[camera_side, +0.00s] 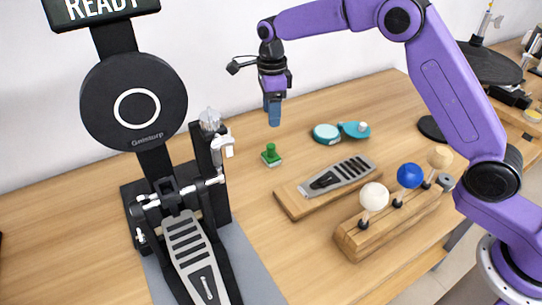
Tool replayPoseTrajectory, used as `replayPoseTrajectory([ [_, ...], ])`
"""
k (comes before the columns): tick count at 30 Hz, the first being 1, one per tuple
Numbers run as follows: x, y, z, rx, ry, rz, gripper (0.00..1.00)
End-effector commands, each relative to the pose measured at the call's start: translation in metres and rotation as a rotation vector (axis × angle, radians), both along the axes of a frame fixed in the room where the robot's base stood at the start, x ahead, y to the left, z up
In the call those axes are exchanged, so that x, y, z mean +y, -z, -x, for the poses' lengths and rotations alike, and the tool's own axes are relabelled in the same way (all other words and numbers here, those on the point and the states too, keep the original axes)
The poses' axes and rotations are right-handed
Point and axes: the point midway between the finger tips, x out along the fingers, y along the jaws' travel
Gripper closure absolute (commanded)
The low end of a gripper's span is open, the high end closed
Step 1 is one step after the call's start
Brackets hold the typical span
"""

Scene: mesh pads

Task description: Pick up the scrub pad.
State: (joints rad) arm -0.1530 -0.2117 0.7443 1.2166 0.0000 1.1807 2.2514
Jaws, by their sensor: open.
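A small green block with an upright green knob (271,156) sits on the wooden table; it looks like the scrub pad. My gripper (273,113) hangs fingers-down in the air, above and behind the green pad in the picture. Its blue fingers point at the table and are apart from the pad. The fingers overlap from this side, so the gap between them is hard to see. Nothing shows in the gripper.
A black pedal with a round pad (134,108) stands tall at left. A grey pedal on a wooden board (296,203), two teal round items (326,134) and a wooden rack (362,241) with white, blue and tan balls lie to the right. Bare table surrounds the green pad.

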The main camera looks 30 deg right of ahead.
Motion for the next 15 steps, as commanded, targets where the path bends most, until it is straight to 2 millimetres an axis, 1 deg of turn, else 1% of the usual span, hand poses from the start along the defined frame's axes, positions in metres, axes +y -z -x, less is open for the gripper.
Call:
replayPoseTrajectory([
  [1,-0.001,0.011,0.0,0.005,0.001,0.002,0.44],
  [3,0.0,0.024,0.001,0.005,0.0,0.002,0.44],
  [9,-0.001,0.057,0.0,0.003,0.0,0.001,0.44],
  [12,0.0,0.066,0.0,0.003,-0.001,0.001,0.44],
  [15,0.0,0.071,0.0,0.0,-0.001,0.0,0.44],
])
